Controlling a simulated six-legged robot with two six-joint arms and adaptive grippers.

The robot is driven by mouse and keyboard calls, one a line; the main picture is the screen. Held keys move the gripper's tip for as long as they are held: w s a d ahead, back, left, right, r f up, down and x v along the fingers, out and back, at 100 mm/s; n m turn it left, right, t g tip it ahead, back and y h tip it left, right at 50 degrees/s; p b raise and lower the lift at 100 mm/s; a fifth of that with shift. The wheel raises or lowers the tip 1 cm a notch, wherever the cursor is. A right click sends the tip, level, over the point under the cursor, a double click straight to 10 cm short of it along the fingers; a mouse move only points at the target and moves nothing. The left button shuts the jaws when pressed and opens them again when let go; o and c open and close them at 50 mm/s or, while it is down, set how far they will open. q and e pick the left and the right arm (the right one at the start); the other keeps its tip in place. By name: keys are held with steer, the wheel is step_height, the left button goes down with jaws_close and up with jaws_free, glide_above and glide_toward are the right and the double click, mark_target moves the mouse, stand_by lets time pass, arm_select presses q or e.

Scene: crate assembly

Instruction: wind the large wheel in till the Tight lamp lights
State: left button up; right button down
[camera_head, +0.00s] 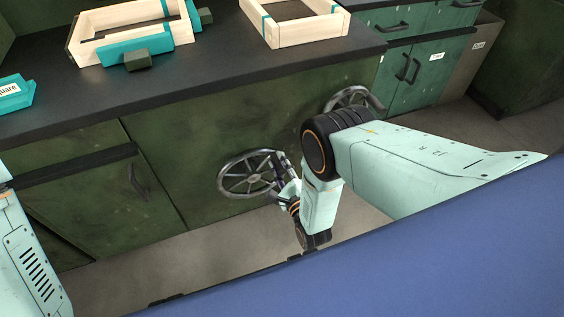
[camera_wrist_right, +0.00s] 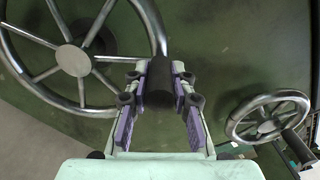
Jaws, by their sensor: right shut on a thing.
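The large wheel (camera_head: 249,174), grey metal with spokes, is on the green front of the workbench in the head view. In the right wrist view the large wheel (camera_wrist_right: 73,61) fills the upper left, with its dark handle (camera_wrist_right: 160,82) at the rim. My right gripper (camera_head: 277,167) is at the right side of this wheel. In the wrist view my right gripper (camera_wrist_right: 160,88) has its fingers on both sides of the handle, shut on it. My left gripper is out of view. I see no Tight lamp.
A second, smaller wheel (camera_wrist_right: 267,117) is to the right; in the head view this wheel (camera_head: 350,98) is partly behind my right arm. The dark worktop (camera_head: 215,62) holds wooden frames (camera_head: 170,22) with teal parts. A teal-green cabinet (camera_head: 430,65) stands at the back right.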

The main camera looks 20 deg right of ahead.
steer(key=shift+w+d+m, duration=0.2)
steer(key=shift+d+m, duration=0.1)
steer(key=shift+d+f+m+b, duration=0.3)
steer(key=shift+f+m+b, duration=0.05)
steer(key=shift+m, duration=0.15)
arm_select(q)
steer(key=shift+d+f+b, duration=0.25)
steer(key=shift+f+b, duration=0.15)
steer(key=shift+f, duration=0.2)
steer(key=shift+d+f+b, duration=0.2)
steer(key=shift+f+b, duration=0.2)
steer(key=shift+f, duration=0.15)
arm_select(e)
steer(key=shift+d+f, duration=0.4)
steer(key=shift+f, duration=0.2)
steer(key=shift+d+f, duration=0.35)
steer(key=shift+f, duration=0.2)
steer(key=shift+s+f, duration=0.1)
steer(key=shift+f, duration=0.05)
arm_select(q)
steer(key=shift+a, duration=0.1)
arm_select(e)
steer(key=c, duration=1.1)
jaws_free()
steer(key=shift+a, duration=0.1)
